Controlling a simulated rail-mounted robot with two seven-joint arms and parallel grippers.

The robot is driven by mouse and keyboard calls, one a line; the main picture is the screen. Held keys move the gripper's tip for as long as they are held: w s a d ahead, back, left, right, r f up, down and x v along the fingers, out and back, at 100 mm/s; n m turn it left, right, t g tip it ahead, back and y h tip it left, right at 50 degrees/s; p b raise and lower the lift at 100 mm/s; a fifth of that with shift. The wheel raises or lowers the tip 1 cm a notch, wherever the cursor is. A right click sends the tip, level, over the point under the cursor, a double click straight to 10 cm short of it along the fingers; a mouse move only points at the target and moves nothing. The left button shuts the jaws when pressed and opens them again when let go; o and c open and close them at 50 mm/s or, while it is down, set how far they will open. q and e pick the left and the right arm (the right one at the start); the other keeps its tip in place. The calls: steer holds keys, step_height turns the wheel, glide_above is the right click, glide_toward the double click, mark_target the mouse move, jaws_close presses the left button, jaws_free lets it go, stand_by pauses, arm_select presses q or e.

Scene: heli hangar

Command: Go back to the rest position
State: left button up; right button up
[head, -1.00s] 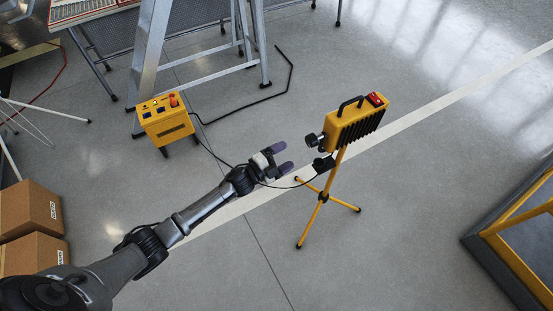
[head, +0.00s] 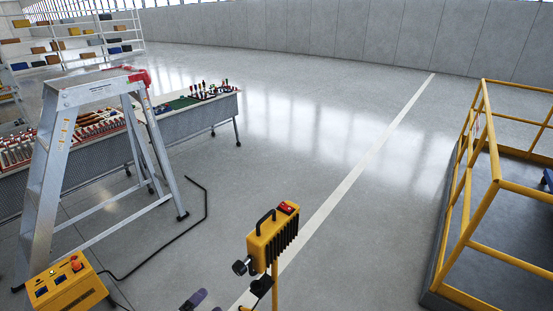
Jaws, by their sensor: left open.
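My left gripper (head: 203,302) shows only as purple fingertips at the bottom edge of the head view. It is open, with nothing seen between the fingers, and my left arm is out of the frame. It is to the left of and below a yellow work lamp (head: 270,238) on a yellow stand. The lamp has a black handle, a red switch on top and a dark knob on its left side. The lower stand is cut off. My right gripper is not in view.
A yellow power box (head: 62,287) stands at bottom left, beside an aluminium stepladder (head: 45,185). A black cable (head: 170,255) lies on the floor. Tool tables (head: 185,118) and shelves (head: 75,45) are behind. A yellow-railed platform (head: 470,215) is at right. The central floor is clear.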

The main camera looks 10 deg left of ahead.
arm_select(q)
steer(key=w+a+f+n+g+y, duration=0.1)
steer(key=a+f+n+g+y, duration=0.1)
steer(key=a+f+n+y, duration=0.35)
steer(key=s+d+r+n+g+y, duration=0.1)
steer(key=s+d+r+n+g, duration=0.2)
steer(key=s, duration=0.5)
steer(key=s+d+r+n+g+y, duration=0.1)
steer(key=s+d+r+n+g, duration=0.25)
steer(key=s, duration=0.45)
steer(key=s+d+r+n+g+y, duration=0.1)
steer(key=s+d+r+n+g, duration=0.2)
steer(key=s, duration=0.5)
steer(key=s+f+g, duration=0.2)
steer(key=s+f, duration=0.4)
steer(key=s, duration=0.6)
step_height(320, 180, up, 31)
steer(key=p, duration=3)
steer(key=shift+w+d+h, duration=0.35)
steer(key=shift+w+d, duration=0.05)
steer(key=shift+w, duration=0.05)
